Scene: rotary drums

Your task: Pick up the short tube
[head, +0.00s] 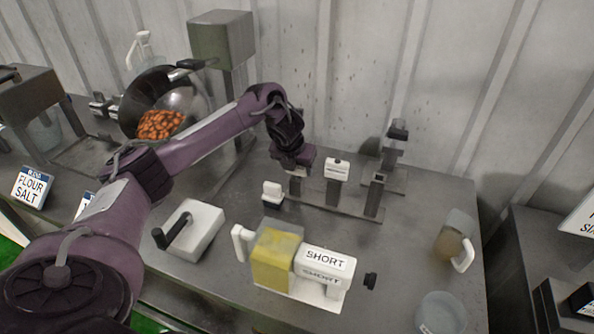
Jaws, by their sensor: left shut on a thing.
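My left gripper (296,172) is at the left end of a grey rack (345,211) with upright posts, near the back of the table. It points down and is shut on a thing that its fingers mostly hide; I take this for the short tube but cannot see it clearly. A white piece (336,168) sits on the rack's middle post, just right of the gripper. A white and yellow machine (276,262) lettered SHORT stands at the front middle. My right gripper is out of view.
A white block with a black handle (190,230) lies left of the machine. A small white-topped block (272,190) is just below the gripper. A jug (455,241) and a pale cup (440,312) stand at the right. A drum (165,103) with orange-brown pieces is at the back left.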

